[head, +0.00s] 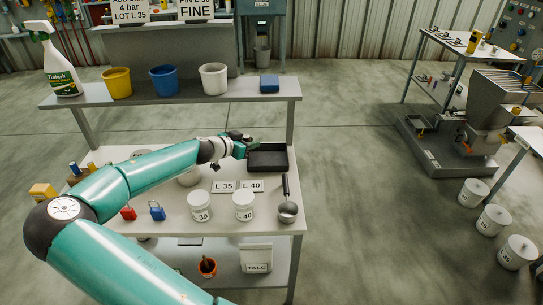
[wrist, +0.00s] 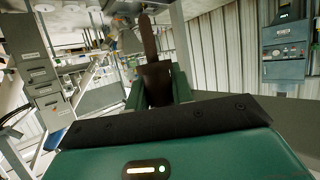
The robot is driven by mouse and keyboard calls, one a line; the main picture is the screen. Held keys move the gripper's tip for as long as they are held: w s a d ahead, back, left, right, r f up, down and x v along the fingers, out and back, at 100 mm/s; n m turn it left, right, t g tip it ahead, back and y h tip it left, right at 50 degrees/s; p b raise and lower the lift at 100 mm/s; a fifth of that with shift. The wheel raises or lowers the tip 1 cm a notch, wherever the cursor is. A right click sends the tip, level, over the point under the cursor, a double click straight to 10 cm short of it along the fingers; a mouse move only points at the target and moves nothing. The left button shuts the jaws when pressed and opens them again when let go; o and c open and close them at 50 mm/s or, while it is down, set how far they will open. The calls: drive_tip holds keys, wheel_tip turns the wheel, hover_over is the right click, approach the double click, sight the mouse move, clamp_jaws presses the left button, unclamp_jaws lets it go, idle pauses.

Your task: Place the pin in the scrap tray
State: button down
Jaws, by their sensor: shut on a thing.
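A black open tray (head: 267,158), which I take as the scrap tray, sits at the back right of the workbench. My gripper (head: 245,146) is at the tray's left rear corner, above the bench; the head view does not show clearly whether it is over the rim. In the wrist view my gripper (wrist: 158,88) is shut on a dark brown, elongated piece that sticks out past the fingers. I take this piece as the pin (wrist: 149,38). The pin is too small or hidden to make out in the head view.
The white bench holds tubs marked 35 (head: 200,207) and L 40 (head: 244,206), a scoop (head: 287,211), and red (head: 128,213) and blue (head: 157,212) padlocks. A shelf (head: 200,92) above carries a spray bottle (head: 58,66), several pots and a blue block (head: 269,84).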

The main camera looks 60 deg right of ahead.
drive_tip(key=shift+s+d+f, duration=0.25)
drive_tip(key=shift+d+f, duration=1.85)
drive_tip(key=shift+d, duration=0.1)
drive_tip(key=shift+s+d+f, duration=0.25)
drive_tip(key=shift+d+f, duration=1.85)
drive_tip(key=shift+d, duration=0.1)
drive_tip(key=shift+s+d+f, duration=0.25)
drive_tip(key=shift+d+f, duration=1.85)
drive_tip(key=shift+d, duration=0.1)
drive_tip(key=c, duration=1.2)
unclamp_jaws()
